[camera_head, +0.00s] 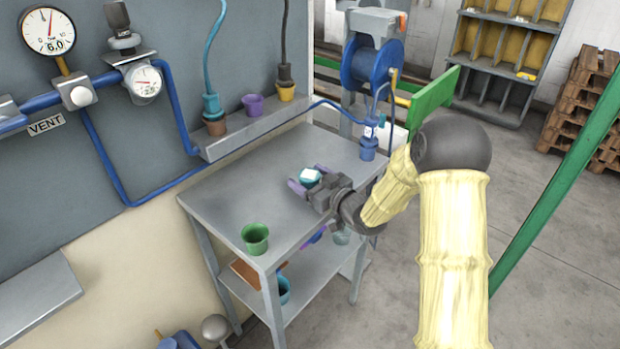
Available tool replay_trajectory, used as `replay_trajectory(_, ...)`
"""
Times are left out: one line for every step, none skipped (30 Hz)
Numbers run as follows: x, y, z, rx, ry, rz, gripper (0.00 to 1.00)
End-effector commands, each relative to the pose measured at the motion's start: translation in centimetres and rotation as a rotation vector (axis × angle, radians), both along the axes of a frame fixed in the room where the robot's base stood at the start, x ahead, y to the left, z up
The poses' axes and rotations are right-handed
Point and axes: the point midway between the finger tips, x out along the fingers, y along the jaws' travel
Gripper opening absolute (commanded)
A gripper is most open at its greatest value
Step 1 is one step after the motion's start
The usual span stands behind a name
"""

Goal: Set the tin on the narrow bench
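My gripper (309,179) is low over the grey bench (234,200), a narrow metal table with a lower shelf. Its two purple fingertips lie on either side of a small teal container with a white top (311,175), which may be the tin. The container nearly fills the gap between the fingers. I cannot tell whether the fingers press on it, or whether it rests on the bench top or is slightly above it. My gripper's body and wrist hide part of the bench's right side.
A green pot (255,238) stands at the bench's near corner, and a blue cup (368,148) at its far right. A blue hose reel (372,66) stands behind. The bench's left half is mostly clear.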

Motion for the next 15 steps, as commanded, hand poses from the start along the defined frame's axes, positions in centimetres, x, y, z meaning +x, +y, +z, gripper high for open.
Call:
replay_trajectory(0.0,0.0,0.0,0.0,0.0,0.0,0.75)
replay_trajectory(0.0,0.0,0.0,0.0,0.0,0.0,0.75)
replay_trajectory(0.0,0.0,0.0,0.0,0.0,0.0,0.75)
replay_trajectory(0.0,0.0,0.0,0.0,0.0,0.0,0.75)
replay_trajectory(0.0,0.0,0.0,0.0,0.0,0.0,0.75)
replay_trajectory(0.0,0.0,0.1,0.0,0.0,0.0,0.75)
replay_trajectory(0.0,0.0,0.1,0.0,0.0,0.0,0.75)
replay_trajectory(0.0,0.0,0.2,0.0,0.0,0.0,0.75)
replay_trajectory(0.0,0.0,0.4,0.0,0.0,0.0,0.75)
replay_trajectory(-0.1,-0.1,0.4,0.0,0.0,-0.001,0.75)
replay_trajectory(-0.3,-0.4,0.3,-0.001,0.001,-0.002,0.75)
replay_trajectory(-0.6,-0.7,0.3,-0.001,0.001,-0.002,0.75)
replay_trajectory(-0.9,-1.0,0.3,-0.001,0.001,-0.002,0.75)
replay_trajectory(-1.2,-1.3,0.4,-0.001,0.001,-0.002,0.75)
replay_trajectory(-1.7,-1.8,0.4,-0.001,0.001,-0.002,0.75)
